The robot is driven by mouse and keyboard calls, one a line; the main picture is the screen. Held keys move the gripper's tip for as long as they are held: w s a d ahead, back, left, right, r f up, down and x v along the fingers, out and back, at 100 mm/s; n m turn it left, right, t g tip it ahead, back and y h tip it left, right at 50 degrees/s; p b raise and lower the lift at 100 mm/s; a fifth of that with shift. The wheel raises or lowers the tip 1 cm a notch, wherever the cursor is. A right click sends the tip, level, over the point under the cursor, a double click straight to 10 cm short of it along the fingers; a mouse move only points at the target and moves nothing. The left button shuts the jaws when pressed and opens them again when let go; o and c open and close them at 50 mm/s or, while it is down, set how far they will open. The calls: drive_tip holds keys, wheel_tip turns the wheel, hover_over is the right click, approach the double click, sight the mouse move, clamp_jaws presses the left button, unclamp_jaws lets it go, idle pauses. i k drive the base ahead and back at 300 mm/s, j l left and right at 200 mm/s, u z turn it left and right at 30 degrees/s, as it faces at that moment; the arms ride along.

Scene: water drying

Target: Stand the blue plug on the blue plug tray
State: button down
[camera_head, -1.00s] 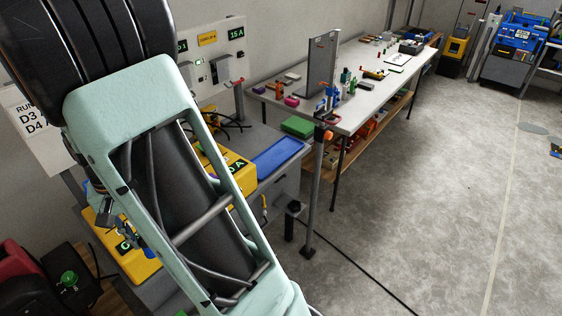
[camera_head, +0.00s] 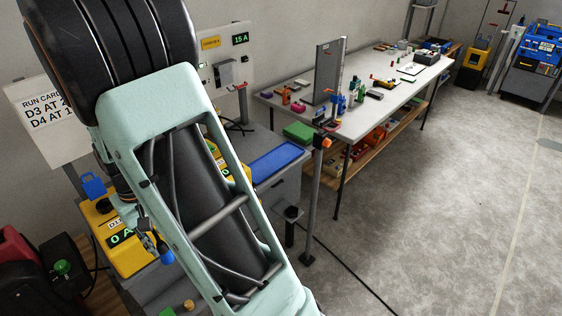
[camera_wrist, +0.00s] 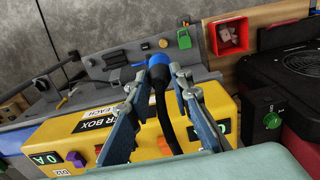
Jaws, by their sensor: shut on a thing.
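The blue plug (camera_wrist: 159,61) is pinched between the fingertips of my gripper (camera_wrist: 161,75) in the wrist view, with a black cable running down from it. In the head view the blue plug (camera_head: 166,257) shows below my gripper (camera_head: 150,241), in front of a yellow box. It appears held in the air, clear of the box. A flat blue tray (camera_head: 277,160), apparently the blue plug tray, lies on the grey bench to the right of my arm. It looks empty, and its near left end is partly hidden by my arm.
The yellow box (camera_head: 132,252) reads 0 A and is close behind my gripper. A second yellow box is mostly hidden by my arm. A green block (camera_head: 298,131) sits beyond the tray. A grey post (camera_head: 315,200) stands right of the bench. The floor at right is open.

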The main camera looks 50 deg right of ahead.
sight(258, 171)
drive_tip(key=l, duration=0.65)
drive_tip(key=k+l, duration=0.1)
drive_tip(key=l, duration=0.55)
drive_tip(key=i+l, duration=0.1)
drive_tip(key=l, duration=0.2)
drive_tip(key=i+l, duration=0.1)
drive_tip(key=l, duration=0.25)
drive_tip(key=i+l, duration=0.2)
drive_tip(key=i, duration=0.15)
drive_tip(key=i+l, duration=0.25)
drive_tip(key=i+j, duration=0.05)
